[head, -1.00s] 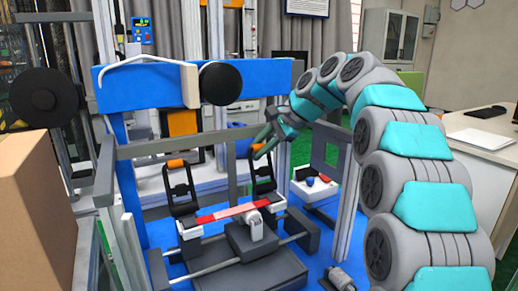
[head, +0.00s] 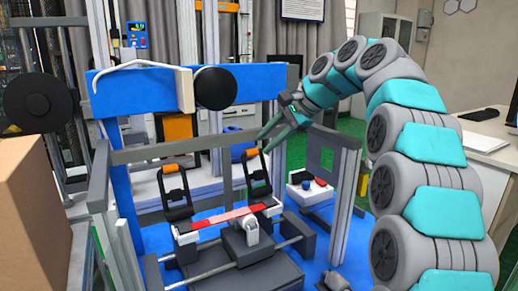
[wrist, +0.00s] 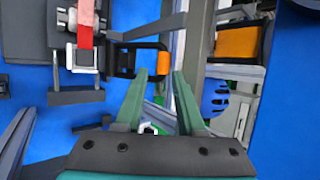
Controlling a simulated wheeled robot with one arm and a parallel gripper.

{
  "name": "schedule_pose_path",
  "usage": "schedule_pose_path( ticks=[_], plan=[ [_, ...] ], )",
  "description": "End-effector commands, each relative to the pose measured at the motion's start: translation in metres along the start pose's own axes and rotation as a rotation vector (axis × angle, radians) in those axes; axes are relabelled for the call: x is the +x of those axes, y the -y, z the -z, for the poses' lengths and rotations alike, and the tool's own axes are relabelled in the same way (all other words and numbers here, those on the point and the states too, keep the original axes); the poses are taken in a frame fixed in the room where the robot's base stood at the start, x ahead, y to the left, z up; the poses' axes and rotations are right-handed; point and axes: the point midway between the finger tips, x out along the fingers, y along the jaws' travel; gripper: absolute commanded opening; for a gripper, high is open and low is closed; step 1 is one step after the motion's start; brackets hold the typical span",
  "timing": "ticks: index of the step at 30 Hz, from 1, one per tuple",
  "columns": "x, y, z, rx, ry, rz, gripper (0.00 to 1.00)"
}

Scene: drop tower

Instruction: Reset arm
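My gripper (head: 278,134) is at the upper middle of the head view, at the end of my raised arm, beside the blue frame of the drop tower (head: 185,92). In the wrist view my gripper (wrist: 160,85) shows two green fingers spread apart with nothing held between them. Below it in the head view, a red and white bar (head: 228,219) lies across two supports of the test rig. The bar's red part also shows in the wrist view (wrist: 86,28). Two black clamps with orange tops (head: 173,185) stand behind the bar, apart from my gripper.
A cardboard box (head: 35,210) stands at the left. A black round weight (head: 215,87) hangs on the blue crossbeam. Grey upright posts (head: 345,210) stand close to my arm. A white desk (head: 485,140) is at the right.

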Motion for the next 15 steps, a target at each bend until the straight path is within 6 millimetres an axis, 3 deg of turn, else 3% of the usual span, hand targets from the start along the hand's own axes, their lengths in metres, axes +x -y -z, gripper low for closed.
schedule_pose_path(
  ticks=[6,15],
  plan=[
    [-0.019,0.0,0.0,0.0,0.001,0.0,0.38],
    [-0.021,-0.001,0.0,0.0,0.001,-0.002,0.38]
  ],
)
